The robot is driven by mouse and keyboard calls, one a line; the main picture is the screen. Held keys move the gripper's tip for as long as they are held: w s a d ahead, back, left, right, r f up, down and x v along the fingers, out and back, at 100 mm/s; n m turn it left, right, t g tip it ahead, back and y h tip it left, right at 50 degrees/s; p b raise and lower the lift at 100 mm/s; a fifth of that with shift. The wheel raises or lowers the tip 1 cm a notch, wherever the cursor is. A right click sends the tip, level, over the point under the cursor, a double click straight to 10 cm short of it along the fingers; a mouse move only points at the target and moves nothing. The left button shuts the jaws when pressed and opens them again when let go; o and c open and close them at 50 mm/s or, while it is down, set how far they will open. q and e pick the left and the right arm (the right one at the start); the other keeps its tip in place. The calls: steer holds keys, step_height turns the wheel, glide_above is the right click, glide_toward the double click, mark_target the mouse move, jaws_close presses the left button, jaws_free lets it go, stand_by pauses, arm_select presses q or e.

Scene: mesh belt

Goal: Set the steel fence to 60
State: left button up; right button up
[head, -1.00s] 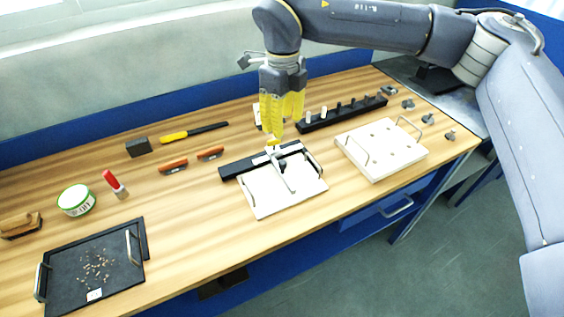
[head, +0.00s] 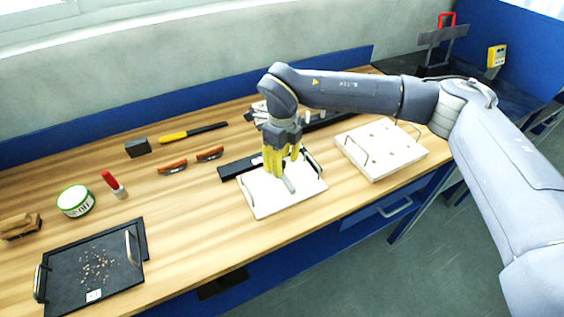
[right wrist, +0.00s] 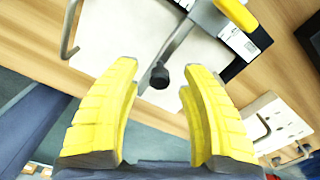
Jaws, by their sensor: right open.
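The steel fence (head: 288,184) lies across a white board (head: 257,207) with a black rail (head: 236,167) along its back edge. In the right wrist view the fence (right wrist: 187,30) is a grey bar with a black knob (right wrist: 160,77). A pale scale strip (right wrist: 239,42) with dark markings lies on the rail, its numbers too small to read. My right gripper (head: 283,170) has yellow fingers and is over the board, hiding part of the fence. In the right wrist view its fingers are open, with the knob showing between their tips, apart from both. My left gripper is not in view.
Wire handles, such as this one (right wrist: 70,28), stand up at the board's sides. Another white board with handles (head: 380,155) is to the right. A black rack (head: 330,120) is behind. Red-brown pieces (head: 173,167) and a black tray (head: 110,290) lie left.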

steer(key=shift+f, duration=0.2)
jaws_close()
stand_by(0.3)
